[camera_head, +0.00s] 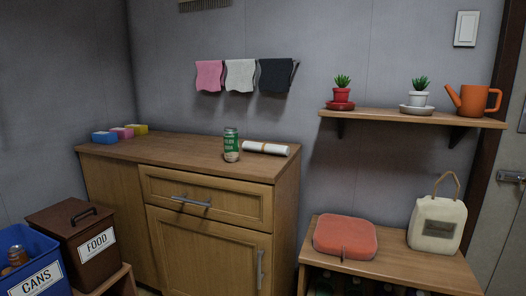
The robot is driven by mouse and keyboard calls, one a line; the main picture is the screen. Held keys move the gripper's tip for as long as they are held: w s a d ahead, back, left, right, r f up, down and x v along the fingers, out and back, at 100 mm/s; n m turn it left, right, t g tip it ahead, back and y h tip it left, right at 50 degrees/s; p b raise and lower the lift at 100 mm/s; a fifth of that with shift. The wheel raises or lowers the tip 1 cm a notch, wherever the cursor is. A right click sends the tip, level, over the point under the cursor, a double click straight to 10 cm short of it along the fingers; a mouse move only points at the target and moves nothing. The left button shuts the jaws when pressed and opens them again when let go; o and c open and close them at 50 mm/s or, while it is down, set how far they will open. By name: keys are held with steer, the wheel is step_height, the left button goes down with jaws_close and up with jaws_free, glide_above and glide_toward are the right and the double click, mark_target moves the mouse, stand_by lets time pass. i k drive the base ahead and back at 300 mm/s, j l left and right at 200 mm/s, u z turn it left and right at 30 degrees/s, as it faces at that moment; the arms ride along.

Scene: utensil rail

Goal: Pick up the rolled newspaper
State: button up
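The rolled newspaper (266,147) is a white roll lying on its side on top of the wooden cabinet (165,150), near the right end. A green and white can (231,145) stands upright just left of the roll, close to its left end. I cannot tell whether the two touch. My gripper is not in view.
Several sponges (122,133) sit at the cabinet's left end; its middle top is clear. Cloths (240,75) hang above. A shelf (378,115) with potted plants and an orange watering can (474,100) is at right. Bins (75,228) stand lower left.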

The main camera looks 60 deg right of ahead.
mark_target(258, 147)
steer(key=l+z, duration=0.15)
steer(key=l, duration=0.3)
steer(key=i+l+z, duration=0.2)
steer(key=l, duration=0.25)
steer(key=l+z, duration=0.15)
steer(key=l, duration=0.3)
